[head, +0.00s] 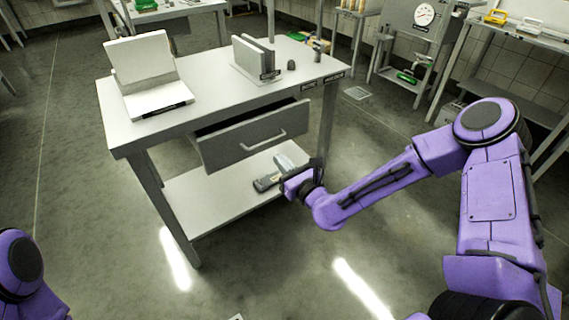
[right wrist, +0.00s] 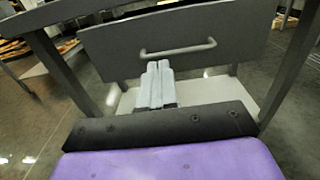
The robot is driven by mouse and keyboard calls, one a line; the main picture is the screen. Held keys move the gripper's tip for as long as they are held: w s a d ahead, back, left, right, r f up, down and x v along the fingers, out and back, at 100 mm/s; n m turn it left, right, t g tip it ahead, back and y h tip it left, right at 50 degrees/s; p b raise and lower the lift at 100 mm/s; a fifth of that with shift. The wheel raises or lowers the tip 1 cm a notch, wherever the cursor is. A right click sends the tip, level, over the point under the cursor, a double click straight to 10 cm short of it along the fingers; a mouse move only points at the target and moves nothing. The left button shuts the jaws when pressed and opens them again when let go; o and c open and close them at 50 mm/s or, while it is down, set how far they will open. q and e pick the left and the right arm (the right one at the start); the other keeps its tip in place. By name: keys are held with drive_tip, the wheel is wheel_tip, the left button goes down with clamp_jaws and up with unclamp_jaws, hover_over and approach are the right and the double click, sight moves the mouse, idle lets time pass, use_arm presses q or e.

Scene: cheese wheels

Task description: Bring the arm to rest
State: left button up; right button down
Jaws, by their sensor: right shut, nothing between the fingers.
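My right arm reaches in from the right in the head view. Its gripper (head: 284,170) is low in front of the grey table (head: 215,90), below the drawer (head: 255,135) and near the lower shelf. In the right wrist view the pale grey fingers (right wrist: 157,85) are together with nothing between them. They point at the drawer front (right wrist: 190,40) and its bar handle, apart from it as far as I can tell. Of my left arm only a purple part shows at the lower left corner of the head view; its gripper is out of view.
The drawer stands partly open. A white angled stand (head: 145,72), upright grey plates (head: 254,57) and small grey pieces are on the tabletop. The lower shelf (head: 205,205) is close to my right gripper. Bare floor (head: 260,265) lies in front; benches stand behind and at right.

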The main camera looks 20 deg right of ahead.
drive_tip(key=s+d+f+n+g+h, duration=0.3)
drive_tip(key=s+f+n+g, duration=0.8)
drive_tip(key=s+f+n, duration=1.1)
drive_tip(key=s+d+f+n+g+h, duration=0.2)
drive_tip(key=s+n, duration=0.1)
drive_tip(key=s, duration=0.4)
drive_tip(key=s+d+f+n+g+h, duration=0.1)
drive_tip(key=s+d+f+n+g, duration=0.15)
drive_tip(key=s, duration=0.45)
wheel_tip(320, 180, up, 14)
drive_tip(key=w+p, duration=0.1)
drive_tip(key=p, duration=1.2)
drive_tip(key=shift+f+t+h, duration=0.15)
drive_tip(key=shift+t+h, duration=0.15)
drive_tip(key=shift+t, duration=0.15)
